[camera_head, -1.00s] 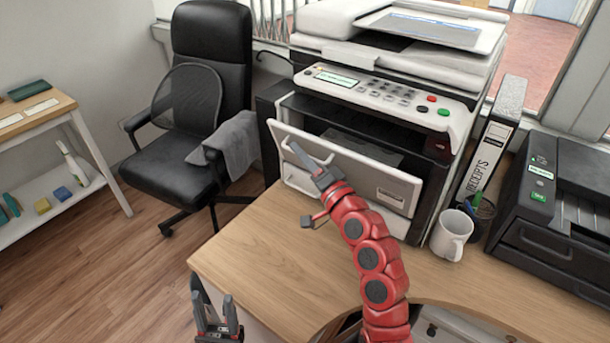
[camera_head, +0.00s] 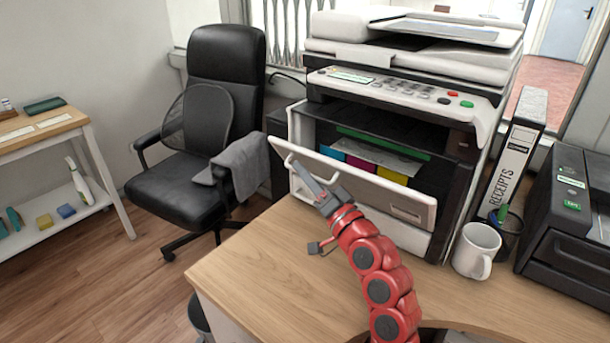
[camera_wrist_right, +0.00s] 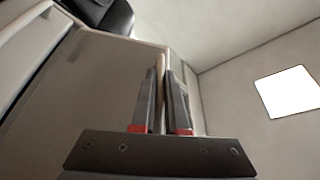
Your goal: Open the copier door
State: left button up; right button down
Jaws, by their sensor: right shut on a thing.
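The copier (camera_head: 400,95) stands on the desk's back part. Its white front door (camera_head: 400,200) is tilted outward, leaving a gap at the top. Through the gap I see a dark interior with a green bar and blue, magenta and yellow blocks. My left gripper is out of view.
A white mug (camera_head: 476,250), a pen holder (camera_head: 508,235), a receipts binder (camera_head: 515,155) and a black printer (camera_head: 575,220) stand right of the copier. A black office chair (camera_head: 205,130) stands at the left. The desk (camera_head: 260,265) is clear left of my arm.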

jog(key=c, duration=0.9)
grip_release()
jog(key=shift+d, duration=0.1)
jog(key=v, duration=1.7)
jog(key=shift+s+f+b, duration=0.15)
jog(key=shift+f+b, duration=0.05)
jog(key=shift+b, duration=0.15)
